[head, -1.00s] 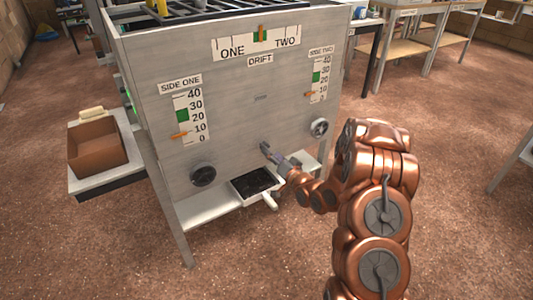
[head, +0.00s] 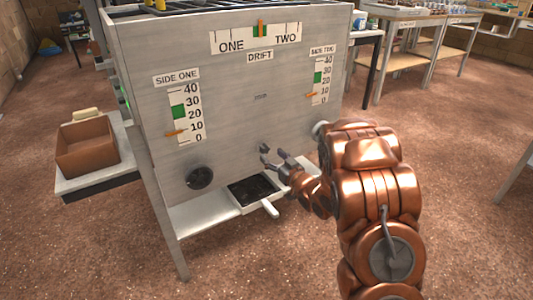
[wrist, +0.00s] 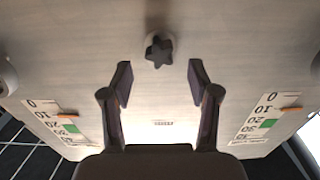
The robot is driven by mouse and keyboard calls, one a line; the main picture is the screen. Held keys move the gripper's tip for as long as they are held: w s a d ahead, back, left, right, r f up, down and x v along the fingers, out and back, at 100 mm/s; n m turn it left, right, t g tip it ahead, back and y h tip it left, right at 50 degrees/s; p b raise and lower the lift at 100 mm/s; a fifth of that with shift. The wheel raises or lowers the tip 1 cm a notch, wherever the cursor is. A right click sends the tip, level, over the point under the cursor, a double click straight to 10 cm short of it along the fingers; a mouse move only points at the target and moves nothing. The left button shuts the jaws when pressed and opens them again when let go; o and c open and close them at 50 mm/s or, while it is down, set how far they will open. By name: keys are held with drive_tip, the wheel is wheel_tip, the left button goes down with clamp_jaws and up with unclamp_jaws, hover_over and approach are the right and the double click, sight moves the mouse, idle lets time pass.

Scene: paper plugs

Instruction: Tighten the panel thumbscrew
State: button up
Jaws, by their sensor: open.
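The panel thumbscrew (wrist: 158,50), a dark star-shaped knob on a pale round base, shows in the wrist view at upper middle. It sits on the front of the grey panel (head: 230,120). My gripper (wrist: 160,78) is open and empty, its two fingers spread to either side just below the knob in that picture. The knob lies a little beyond the fingertips, and no contact shows. In the head view my gripper (head: 273,152) is in front of the lower middle of the panel; I cannot make out the thumbscrew there.
A dark dial (head: 199,177) is at the panel's lower left; a right dial (head: 320,130) is partly behind my arm. A dark pan (head: 252,190) with a white handle rests on the ledge below my gripper. A brown box (head: 86,147) stands on a side shelf.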

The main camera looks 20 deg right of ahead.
sight(266, 151)
drive_tip(key=shift+w+a, duration=0.1)
drive_tip(key=shift+w, duration=0.05)
drive_tip(key=shift+p+x, duration=0.65)
drive_tip(key=shift+x, duration=1.2)
drive_tip(key=c, duration=1.1)
drive_tip(key=shift+c, duration=0.2)
clamp_jaws()
drive_tip(key=shift+m+p, duration=1.7)
drive_tip(key=shift+p, duration=1.05)
